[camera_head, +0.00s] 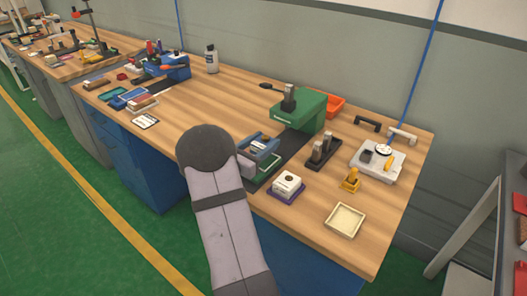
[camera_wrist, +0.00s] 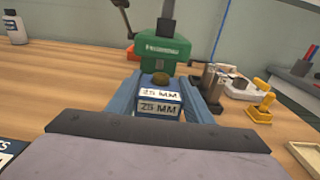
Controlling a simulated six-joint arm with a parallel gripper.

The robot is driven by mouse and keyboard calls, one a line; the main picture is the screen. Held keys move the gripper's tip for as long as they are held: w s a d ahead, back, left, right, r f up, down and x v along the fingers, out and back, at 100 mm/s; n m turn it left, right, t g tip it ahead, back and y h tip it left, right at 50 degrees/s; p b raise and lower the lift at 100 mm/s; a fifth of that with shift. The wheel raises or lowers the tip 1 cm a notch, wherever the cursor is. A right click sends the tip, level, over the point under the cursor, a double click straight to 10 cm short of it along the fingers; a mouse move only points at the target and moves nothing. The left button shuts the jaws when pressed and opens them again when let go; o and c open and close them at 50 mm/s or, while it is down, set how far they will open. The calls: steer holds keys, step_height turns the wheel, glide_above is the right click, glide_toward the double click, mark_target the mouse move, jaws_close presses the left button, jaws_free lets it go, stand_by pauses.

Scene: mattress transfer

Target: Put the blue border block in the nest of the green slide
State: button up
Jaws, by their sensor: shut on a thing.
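My gripper (camera_wrist: 162,96) is shut on the blue border block (camera_wrist: 160,101). The block has a white face marked "25 MM", blue edges and a brownish knob, and sits between the two blue-grey fingers. In the head view my gripper (camera_head: 263,145) is over the near end of a dark rail, and only part of the block shows between the fingers. The green slide (camera_head: 267,174), with a green rim, shows just below and in front of the gripper, partly covered by my arm. Its nest is mostly hidden, and I cannot tell whether the block touches it.
A green press (camera_head: 305,108) with a lever stands behind. A white block (camera_head: 288,182) sits on a purple base (camera_head: 286,195) to the right. Nearby are a dark holder with metal pieces (camera_head: 323,152), a yellow stamp (camera_head: 350,181) and a cream tray (camera_head: 345,221). Bare wood lies left.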

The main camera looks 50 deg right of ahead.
steer(key=shift+f, duration=1.8)
steer(key=shift+f, duration=0.15)
steer(key=o, duration=1.1)
